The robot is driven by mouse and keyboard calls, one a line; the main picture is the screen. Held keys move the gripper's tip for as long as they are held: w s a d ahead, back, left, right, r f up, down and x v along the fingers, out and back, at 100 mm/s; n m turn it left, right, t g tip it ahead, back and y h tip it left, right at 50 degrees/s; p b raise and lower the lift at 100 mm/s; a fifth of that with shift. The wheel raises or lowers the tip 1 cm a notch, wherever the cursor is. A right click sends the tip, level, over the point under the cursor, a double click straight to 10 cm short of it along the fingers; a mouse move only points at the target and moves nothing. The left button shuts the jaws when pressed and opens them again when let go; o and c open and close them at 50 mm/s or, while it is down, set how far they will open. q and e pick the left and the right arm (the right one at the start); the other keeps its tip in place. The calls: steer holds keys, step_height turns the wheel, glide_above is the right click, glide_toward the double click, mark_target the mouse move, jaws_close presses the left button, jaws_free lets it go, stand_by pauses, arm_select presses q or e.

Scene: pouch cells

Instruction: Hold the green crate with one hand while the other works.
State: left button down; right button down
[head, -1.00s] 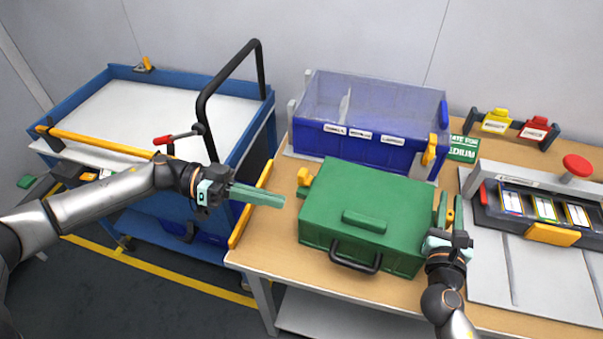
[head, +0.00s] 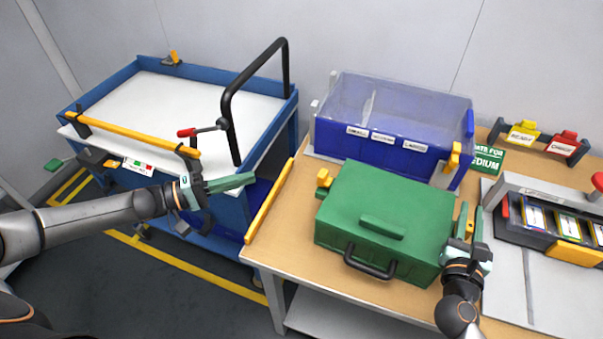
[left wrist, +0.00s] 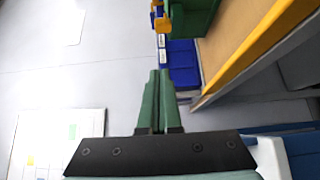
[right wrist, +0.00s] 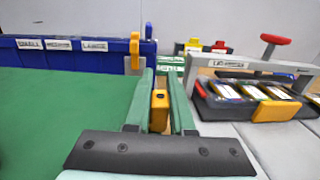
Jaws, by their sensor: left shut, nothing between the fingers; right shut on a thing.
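The closed green crate (head: 350,210) sits on the table, with a black front handle (head: 370,262) and a yellow tab (head: 325,177) at its left side. My right gripper (head: 470,222) is at the crate's right side. In the right wrist view its fingers are shut on another yellow tab (right wrist: 159,108) beside the crate's green lid (right wrist: 65,110). My left gripper (head: 252,179) is shut and empty, in the air left of the table by the blue cart. In the left wrist view its fingers (left wrist: 158,78) lie together, and a small part of the crate (left wrist: 192,15) shows.
The blue cart (head: 110,72) with a white top and black hoop (head: 232,100) stands at left. A blue bin (head: 335,140) with a clear upper part is behind the crate. A slotted fixture (head: 560,235) stands at right. A yellow strip (head: 270,200) edges the table.

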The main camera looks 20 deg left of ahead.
mark_target(321, 171)
arm_select(q)
steer(key=shift+s+d+x, duration=0.3)
steer(key=shift+s+x, duration=0.1)
steer(key=shift+x, duration=1.75)
steer(key=shift+s+d+x, duration=0.3)
steer(key=shift+s+x, duration=0.05)
steer(key=shift+x, duration=1.8)
steer(key=shift+s+d+x, duration=0.25)
steer(key=shift+s+x, duration=0.15)
steer(key=shift+x, duration=1.7)
